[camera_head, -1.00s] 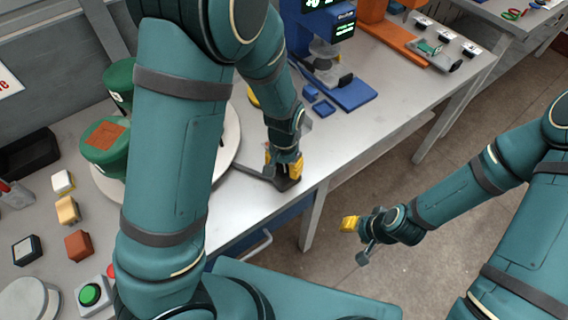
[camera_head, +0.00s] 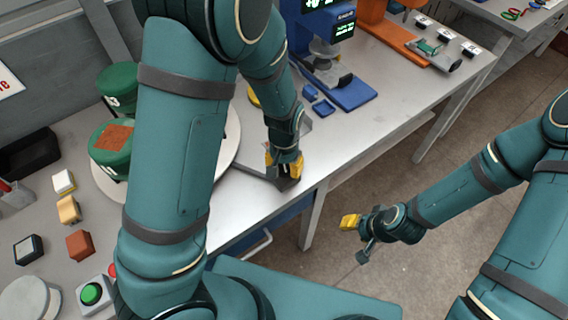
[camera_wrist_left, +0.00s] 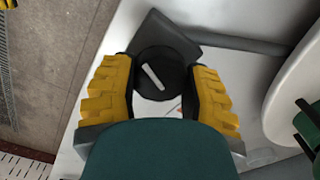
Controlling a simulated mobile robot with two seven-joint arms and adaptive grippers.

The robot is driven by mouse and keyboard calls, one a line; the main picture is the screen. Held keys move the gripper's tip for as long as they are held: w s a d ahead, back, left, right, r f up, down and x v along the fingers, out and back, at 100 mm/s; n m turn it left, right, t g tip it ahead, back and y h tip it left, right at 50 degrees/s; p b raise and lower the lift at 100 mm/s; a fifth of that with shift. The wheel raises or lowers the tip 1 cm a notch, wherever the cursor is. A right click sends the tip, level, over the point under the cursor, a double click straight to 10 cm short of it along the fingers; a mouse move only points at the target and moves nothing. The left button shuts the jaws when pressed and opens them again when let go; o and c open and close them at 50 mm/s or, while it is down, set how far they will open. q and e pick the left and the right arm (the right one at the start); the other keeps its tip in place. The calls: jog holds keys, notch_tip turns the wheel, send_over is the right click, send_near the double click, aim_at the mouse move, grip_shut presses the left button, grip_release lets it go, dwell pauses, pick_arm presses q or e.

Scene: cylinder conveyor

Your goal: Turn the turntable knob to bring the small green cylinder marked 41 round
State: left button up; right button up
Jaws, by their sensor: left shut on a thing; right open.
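The white turntable (camera_head: 230,140) is partly hidden behind my left arm; its edge also shows in the left wrist view (camera_wrist_left: 290,105). Two green cylinders stand on its left side: a far one (camera_head: 118,80) and a near one (camera_head: 112,140) with a brown top patch. Their labels are cut off or too small to read, so I cannot tell which is 41. The round black knob (camera_wrist_left: 168,65), with a white pointer line, sits between the yellow fingers of my left gripper (camera_head: 284,168), which is shut on it. My right gripper (camera_head: 358,236) is open and empty beyond the table's front edge.
Small blocks, including a red-brown one (camera_head: 80,245), and a green button (camera_head: 92,293) lie on the left of the table. A blue device (camera_head: 345,90) and an orange one (camera_head: 395,40) stand toward the back right. The table between knob and blue device is mostly clear.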

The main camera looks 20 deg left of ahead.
pick_arm(q)
jog(key=shift+n, duration=0.3)
dwell(0.8)
jog(key=o, duration=1.3)
notch_tip(320, 180, up, 12)
